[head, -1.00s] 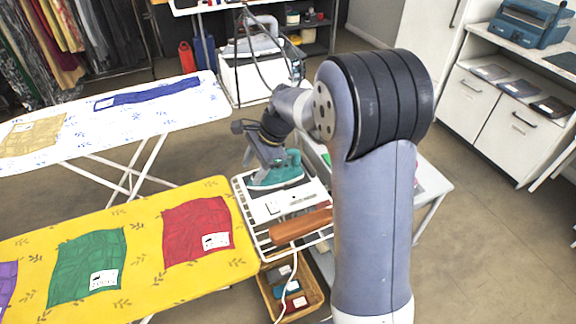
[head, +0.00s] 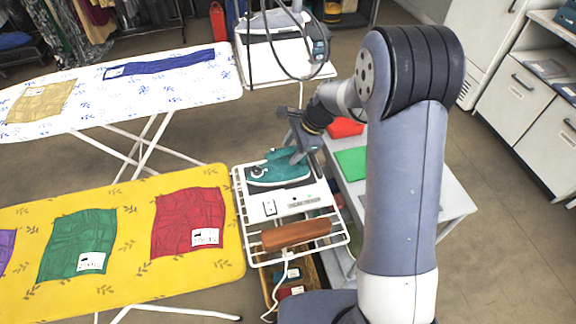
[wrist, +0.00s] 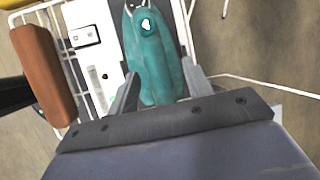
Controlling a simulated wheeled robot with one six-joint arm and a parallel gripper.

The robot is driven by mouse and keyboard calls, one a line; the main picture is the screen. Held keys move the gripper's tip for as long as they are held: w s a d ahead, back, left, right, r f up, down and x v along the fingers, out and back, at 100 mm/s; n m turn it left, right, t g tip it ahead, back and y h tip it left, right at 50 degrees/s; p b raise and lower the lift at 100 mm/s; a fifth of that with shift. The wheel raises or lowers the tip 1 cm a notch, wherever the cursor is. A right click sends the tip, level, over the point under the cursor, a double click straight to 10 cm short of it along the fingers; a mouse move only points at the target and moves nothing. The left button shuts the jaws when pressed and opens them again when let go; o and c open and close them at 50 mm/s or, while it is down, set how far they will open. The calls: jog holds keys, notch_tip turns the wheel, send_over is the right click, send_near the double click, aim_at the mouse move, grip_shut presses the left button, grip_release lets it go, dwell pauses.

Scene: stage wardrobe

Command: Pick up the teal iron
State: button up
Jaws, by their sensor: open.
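The teal iron (head: 278,173) rests on a white plate on the wire rack (head: 334,257) beside the yellow ironing board. In the wrist view the teal iron (wrist: 152,58) lies straight ahead, its near end reaching between the fingers. My gripper (wrist: 160,85) is open, one finger on each side of the iron's near end. Whether the fingers touch it cannot be told. In the head view my gripper (head: 300,150) is at the iron's right end, partly hidden by my own arm.
A brown wooden block (head: 297,234) lies at the rack's front. The yellow board (head: 130,215) stands left of the rack, with red and green cloths on it. A grey table (head: 385,190) with red and green pieces stands right. A white ironing board (head: 190,88) is behind.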

aim_at(277, 163)
jog(key=shift+x, duration=1.4)
jog(key=shift+c, duration=0.2)
jog(key=shift+r, duration=0.1)
grip_shut()
